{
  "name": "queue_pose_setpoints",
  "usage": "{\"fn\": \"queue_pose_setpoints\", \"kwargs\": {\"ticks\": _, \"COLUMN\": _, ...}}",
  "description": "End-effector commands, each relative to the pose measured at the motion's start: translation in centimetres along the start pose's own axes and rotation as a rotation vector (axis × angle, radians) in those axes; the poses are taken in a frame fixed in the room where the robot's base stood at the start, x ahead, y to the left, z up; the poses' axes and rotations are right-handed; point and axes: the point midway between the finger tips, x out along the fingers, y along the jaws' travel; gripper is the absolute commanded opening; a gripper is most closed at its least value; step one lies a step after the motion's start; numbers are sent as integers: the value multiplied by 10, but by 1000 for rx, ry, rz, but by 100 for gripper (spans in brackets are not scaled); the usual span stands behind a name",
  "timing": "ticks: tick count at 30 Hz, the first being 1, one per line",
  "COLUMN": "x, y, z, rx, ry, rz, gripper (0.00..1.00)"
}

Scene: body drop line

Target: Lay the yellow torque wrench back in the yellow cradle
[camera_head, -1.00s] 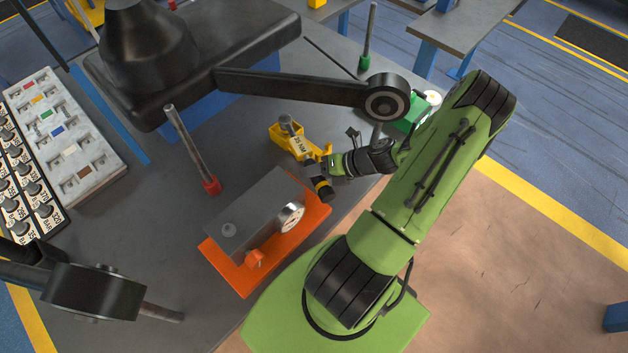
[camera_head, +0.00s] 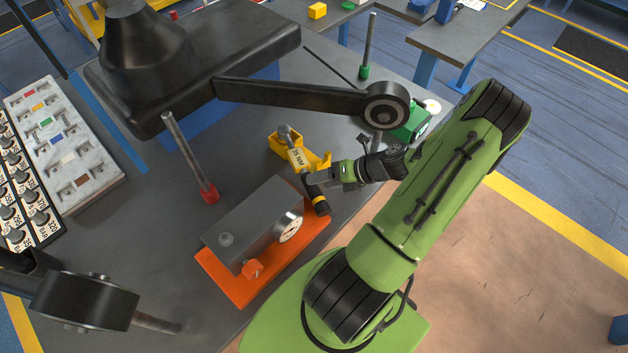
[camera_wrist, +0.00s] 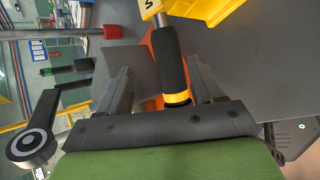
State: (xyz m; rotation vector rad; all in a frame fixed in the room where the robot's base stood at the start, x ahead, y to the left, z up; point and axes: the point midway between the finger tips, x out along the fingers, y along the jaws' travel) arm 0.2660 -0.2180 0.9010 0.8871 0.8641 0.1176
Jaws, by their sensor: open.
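The yellow torque wrench (camera_head: 297,158) lies in the yellow cradle (camera_head: 322,160), its metal head at the cradle's far left end and its black handle sticking out toward the orange base. My gripper (camera_head: 316,180) is at the handle side of the wrench, to the right of it. In the wrist view, my gripper (camera_wrist: 160,70) has its two fingers wide apart, with the wrench's black handle (camera_wrist: 171,62) between them and a gap on each side. The cradle (camera_wrist: 222,14) shows at the top right there. The wrench's head is out of the wrist view.
A grey tester with a dial on an orange base (camera_head: 235,285) stands close in front of the handle. A post with a red foot (camera_head: 209,192) is to the left. A black hanging arm (camera_head: 300,92) passes behind. A green block (camera_head: 412,122) is at the right.

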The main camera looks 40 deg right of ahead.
Motion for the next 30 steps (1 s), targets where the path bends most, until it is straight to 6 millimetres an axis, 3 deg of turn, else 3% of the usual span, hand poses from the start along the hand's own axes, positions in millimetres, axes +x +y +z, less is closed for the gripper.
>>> {"fn": "queue_pose_setpoints", "kwargs": {"ticks": 3, "x": -37, "y": 1, "z": 2, "rx": 0, "ry": -4, "rz": -5, "gripper": 67}}
{"fn": "queue_pose_setpoints", "kwargs": {"ticks": 9, "x": -73, "y": 1, "z": 1, "rx": 0, "ry": -2, "rz": -1, "gripper": 67}}
{"fn": "queue_pose_setpoints", "kwargs": {"ticks": 18, "x": -78, "y": 9, "z": 2, "rx": -76, "ry": 37, "rz": -16, "gripper": 67}}
{"fn": "queue_pose_setpoints", "kwargs": {"ticks": 20, "x": -74, "y": 24, "z": 5, "rx": -220, "ry": 106, "rz": -42, "gripper": 67}}
{"fn": "queue_pose_setpoints", "kwargs": {"ticks": 23, "x": -68, "y": 65, "z": 10, "rx": -620, "ry": 288, "rz": -91, "gripper": 67}}
{"fn": "queue_pose_setpoints", "kwargs": {"ticks": 30, "x": -70, "y": 193, "z": -4, "rx": -1807, "ry": 747, "rz": -63, "gripper": 67}}
